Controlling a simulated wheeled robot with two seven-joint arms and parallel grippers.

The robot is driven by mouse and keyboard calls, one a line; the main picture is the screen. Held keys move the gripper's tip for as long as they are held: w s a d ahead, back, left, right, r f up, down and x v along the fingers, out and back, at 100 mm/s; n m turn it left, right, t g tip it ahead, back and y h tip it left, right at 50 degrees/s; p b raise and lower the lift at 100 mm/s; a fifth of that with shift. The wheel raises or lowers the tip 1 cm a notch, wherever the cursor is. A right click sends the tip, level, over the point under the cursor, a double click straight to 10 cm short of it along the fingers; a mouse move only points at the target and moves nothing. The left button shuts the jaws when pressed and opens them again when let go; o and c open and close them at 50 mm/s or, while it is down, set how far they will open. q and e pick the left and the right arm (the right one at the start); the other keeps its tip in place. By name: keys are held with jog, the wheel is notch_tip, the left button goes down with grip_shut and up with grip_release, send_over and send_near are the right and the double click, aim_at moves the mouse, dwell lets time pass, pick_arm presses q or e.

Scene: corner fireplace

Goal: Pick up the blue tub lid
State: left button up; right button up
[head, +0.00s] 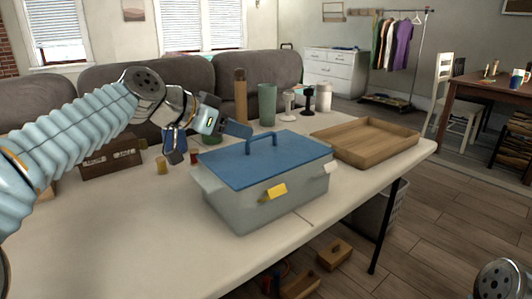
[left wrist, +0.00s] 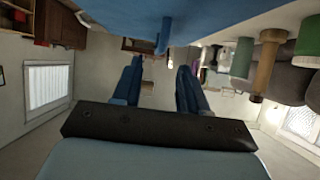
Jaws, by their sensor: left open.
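The blue tub lid (head: 262,163) lies flat on a grey tub (head: 262,207) on the table. A blue bar handle (head: 264,139) stands up from the lid's middle. Yellow and white clips show on the tub's sides. My left gripper (head: 212,146) is open and empty beside the lid's back left corner, apart from the handle. In the left wrist view the lid (left wrist: 225,14) spans the top edge, and its handle (left wrist: 164,36) shows beyond the spread blue fingers of my left gripper (left wrist: 160,68). My right gripper is not in view.
A wooden tray (head: 366,141) stands right of the tub. A tall brown mill (head: 240,95), a green cylinder (head: 267,104) and several smaller items stand behind. A wooden box (head: 112,157) is at the left. The table's front left is bare.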

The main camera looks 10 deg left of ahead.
aim_at(267, 146)
pick_arm(q)
jog(key=x, duration=0.5)
jog(key=shift+w+d+f+p, duration=0.2)
jog(key=shift+w+d+p, duration=0.05)
jog(key=shift+w+p, duration=0.1)
grip_shut()
